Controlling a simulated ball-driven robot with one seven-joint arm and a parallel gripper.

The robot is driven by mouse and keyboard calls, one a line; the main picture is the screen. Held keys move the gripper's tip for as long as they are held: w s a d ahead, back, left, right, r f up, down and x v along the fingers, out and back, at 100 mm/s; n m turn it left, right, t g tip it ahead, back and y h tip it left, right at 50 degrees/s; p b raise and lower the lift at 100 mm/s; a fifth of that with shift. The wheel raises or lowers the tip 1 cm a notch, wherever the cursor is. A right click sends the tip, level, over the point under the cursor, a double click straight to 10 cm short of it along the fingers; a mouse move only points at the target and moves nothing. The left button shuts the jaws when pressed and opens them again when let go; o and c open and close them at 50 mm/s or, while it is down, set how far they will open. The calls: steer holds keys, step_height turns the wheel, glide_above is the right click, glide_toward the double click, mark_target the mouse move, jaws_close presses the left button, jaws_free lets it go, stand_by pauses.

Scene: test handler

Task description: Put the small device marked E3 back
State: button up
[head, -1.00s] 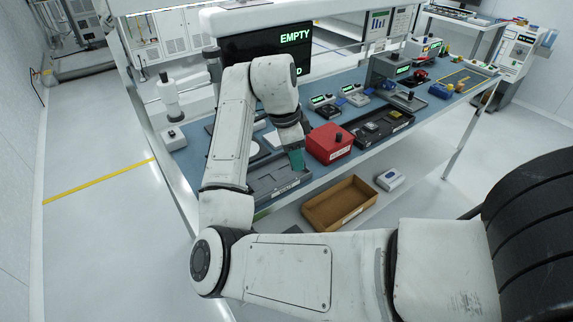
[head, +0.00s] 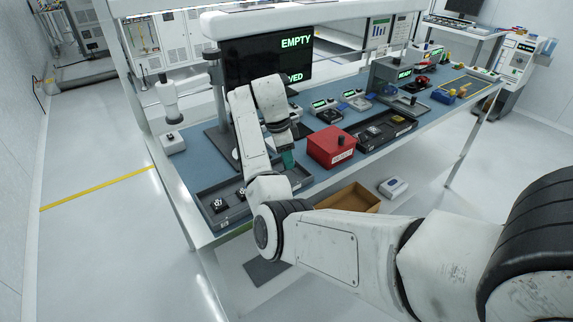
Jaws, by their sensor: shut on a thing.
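My gripper (head: 285,158) points down over the right part of a long grey tray (head: 236,222) at the front left of the blue bench. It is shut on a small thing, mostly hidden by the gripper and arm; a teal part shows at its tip. I cannot read any E3 mark. Small black devices with white marks, one (head: 219,205) at the left end and one (head: 241,193) beside it, sit in the grey tray. My arm hides the middle of that tray.
A red box (head: 331,147) stands close right of my gripper. A black tray (head: 374,141) with small devices lies beyond it. A screen (head: 262,66) showing EMPTY stands behind. A brown open box (head: 349,197) and a white device (head: 393,187) are on the lower level.

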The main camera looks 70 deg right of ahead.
steer(key=shift+a+f, duration=0.1)
steer(key=shift+f, duration=1.15)
steer(key=shift+f, duration=0.35)
steer(key=o, duration=1.1)
steer(key=shift+c, duration=0.2)
step_height(320, 180, up, 12)
steer(key=w+a+p, duration=0.1)
steer(key=w, duration=0.1)
steer(key=shift+a+r, duration=0.2)
steer(key=shift+r, duration=0.05)
steer(key=shift+s, duration=0.1)
